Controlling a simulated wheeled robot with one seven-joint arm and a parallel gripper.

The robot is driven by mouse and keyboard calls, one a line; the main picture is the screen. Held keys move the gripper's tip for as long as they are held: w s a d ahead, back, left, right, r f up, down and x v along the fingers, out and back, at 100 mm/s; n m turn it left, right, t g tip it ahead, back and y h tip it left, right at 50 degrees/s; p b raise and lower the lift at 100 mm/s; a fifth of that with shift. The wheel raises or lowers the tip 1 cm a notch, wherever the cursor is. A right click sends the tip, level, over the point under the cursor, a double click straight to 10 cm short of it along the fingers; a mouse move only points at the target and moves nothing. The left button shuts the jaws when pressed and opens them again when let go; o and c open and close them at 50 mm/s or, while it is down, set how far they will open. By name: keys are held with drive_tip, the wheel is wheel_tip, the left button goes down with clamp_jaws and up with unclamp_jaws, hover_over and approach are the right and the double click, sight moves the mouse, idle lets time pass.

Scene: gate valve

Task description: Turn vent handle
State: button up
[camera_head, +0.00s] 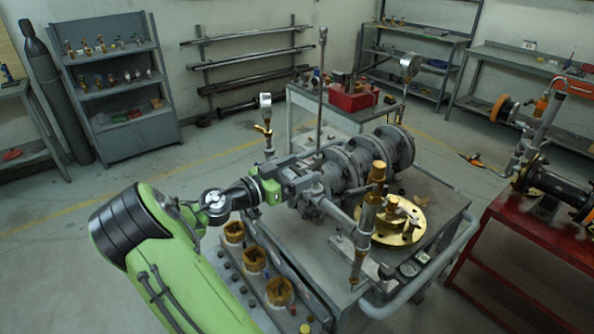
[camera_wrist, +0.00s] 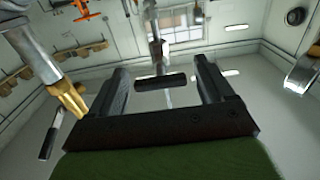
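My gripper (camera_head: 298,178) reaches in from the left to the grey flanged gate valve (camera_head: 347,165) on the cart. In the wrist view my gripper (camera_wrist: 162,66) is open, its two dark fingers apart. A dark crossbar (camera_wrist: 162,83) on a vertical stem shows between the fingers, with gaps on both sides. It looks like the vent handle, but I cannot tell for sure. I cannot tell how deep it lies between the fingers. In the head view my gripper hides that spot.
A brass-fitted upright pipe (camera_head: 368,212) and a brass flange (camera_head: 402,222) stand right of my gripper. A gauge (camera_head: 265,100) stands behind it. A red bench (camera_head: 530,235) is at the right.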

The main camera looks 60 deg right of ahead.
drive_tip(key=c, duration=1)
drive_tip(key=n+p, duration=0.1)
drive_tip(key=n, duration=0.3)
drive_tip(key=shift+r+n, duration=0.1)
drive_tip(key=shift+n, duration=0.3)
drive_tip(key=n+p, duration=0.2)
drive_tip(key=n, duration=0.1)
drive_tip(key=shift+n, duration=0.3)
drive_tip(key=n+p, duration=0.4)
drive_tip(key=n, duration=0.1)
drive_tip(key=shift+n+p, duration=0.9)
drive_tip(key=shift+n, duration=0.7)
drive_tip(key=shift+f, duration=0.2)
